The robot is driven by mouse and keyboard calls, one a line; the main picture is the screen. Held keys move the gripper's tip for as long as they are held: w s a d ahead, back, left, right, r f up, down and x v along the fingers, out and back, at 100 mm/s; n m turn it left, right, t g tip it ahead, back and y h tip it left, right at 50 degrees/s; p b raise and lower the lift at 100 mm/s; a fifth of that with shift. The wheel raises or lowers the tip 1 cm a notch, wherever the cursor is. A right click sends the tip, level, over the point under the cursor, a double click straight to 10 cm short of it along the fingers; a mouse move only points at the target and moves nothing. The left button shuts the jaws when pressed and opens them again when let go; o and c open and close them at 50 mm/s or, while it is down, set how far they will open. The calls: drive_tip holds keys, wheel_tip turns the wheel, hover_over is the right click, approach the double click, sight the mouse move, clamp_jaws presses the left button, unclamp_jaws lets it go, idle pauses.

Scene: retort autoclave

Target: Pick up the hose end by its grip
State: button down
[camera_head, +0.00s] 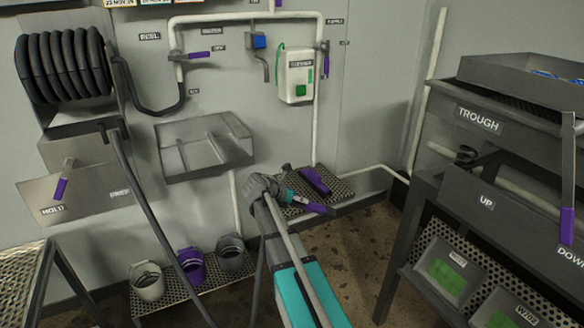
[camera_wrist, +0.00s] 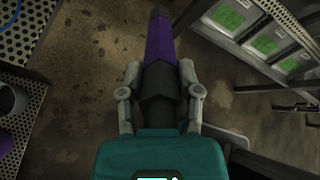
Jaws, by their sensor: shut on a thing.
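The hose end shows in the wrist view as a dark grip (camera_wrist: 160,88) with a purple section (camera_wrist: 160,40) beyond it. My gripper (camera_wrist: 160,95) is shut on the dark grip, one finger on each side. In the head view my gripper (camera_head: 286,195) is in front of the mesh shelf, and a purple tip (camera_head: 319,208) sticks out to its right. The dark hose (camera_head: 150,200) hangs from the reel (camera_head: 63,66) on the wall and runs down out of the picture. My arm hides part of the view.
Several buckets (camera_head: 148,283) stand on a low mesh rack at the left. Another purple item (camera_head: 315,180) lies on the mesh shelf (camera_head: 341,192). A steel sink (camera_head: 205,145) is on the wall. The dark trough stand (camera_head: 425,190) fills the right. Brown floor shows between.

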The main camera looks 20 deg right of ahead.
drive_tip(key=w+r+y+p, duration=0.3)
drive_tip(key=r+p, duration=0.3)
drive_tip(key=p, duration=0.4)
drive_tip(key=shift+w+a+r+m+g+y, duration=0.3)
drive_tip(key=shift+w+a+r+g+y, duration=0.1)
drive_tip(key=shift+w, duration=0.15)
